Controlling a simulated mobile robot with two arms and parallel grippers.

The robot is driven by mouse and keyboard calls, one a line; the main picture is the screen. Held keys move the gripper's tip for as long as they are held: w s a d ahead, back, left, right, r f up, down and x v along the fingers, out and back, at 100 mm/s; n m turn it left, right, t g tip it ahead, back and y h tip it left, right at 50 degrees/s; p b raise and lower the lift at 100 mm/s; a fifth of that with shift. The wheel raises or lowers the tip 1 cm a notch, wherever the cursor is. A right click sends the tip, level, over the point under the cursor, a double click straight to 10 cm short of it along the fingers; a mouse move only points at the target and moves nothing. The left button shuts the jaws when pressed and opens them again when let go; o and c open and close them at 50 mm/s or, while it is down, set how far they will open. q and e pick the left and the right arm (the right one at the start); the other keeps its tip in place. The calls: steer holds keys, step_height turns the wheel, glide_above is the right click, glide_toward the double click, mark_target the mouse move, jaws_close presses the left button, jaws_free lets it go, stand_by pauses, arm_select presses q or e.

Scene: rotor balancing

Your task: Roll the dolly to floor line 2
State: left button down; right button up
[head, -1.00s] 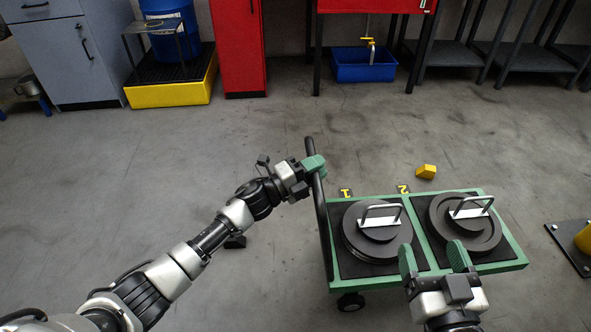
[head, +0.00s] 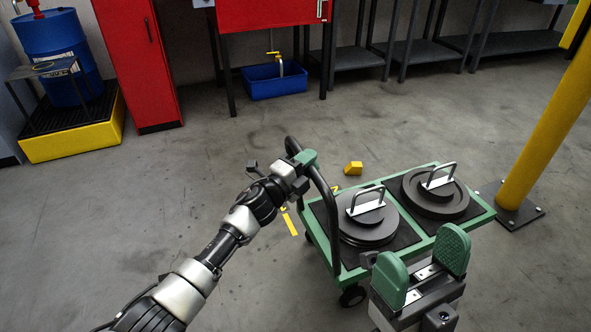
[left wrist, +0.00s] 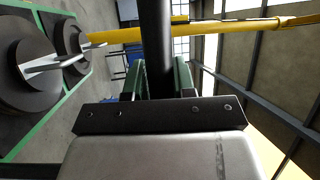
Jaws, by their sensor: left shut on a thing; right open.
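The green dolly (head: 350,274) carries two dark round disc stacks, near (head: 368,232) and far (head: 437,202), each with a metal handle. My left gripper (head: 304,164) is shut on the dolly's black push handle (head: 322,196). In the left wrist view the handle bar (left wrist: 156,45) passes between the fingers. My right gripper (head: 424,263) is open and empty at the dolly's near side. A yellow floor strip (head: 289,222) lies left of the handle. A small yellow marker (head: 335,188) is mostly hidden behind the dolly; its number cannot be read.
A yellow post (head: 549,125) on a dark base plate (head: 510,208) stands just beyond the dolly's right end. A yellow block (head: 353,168) lies behind the dolly. A blue tub (head: 273,82), red cabinet (head: 139,62) and shelves line the back. Floor at left is open.

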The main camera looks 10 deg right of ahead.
arm_select(q)
steer(key=shift+s+d+f, duration=0.1)
steer(key=shift+d+f, duration=0.15)
steer(key=shift+d, duration=0.2)
steer(key=c, duration=0.9)
jaws_free()
steer(key=shift+d, duration=0.1)
steer(key=shift+r, duration=0.1)
steer(key=shift+a, duration=0.2)
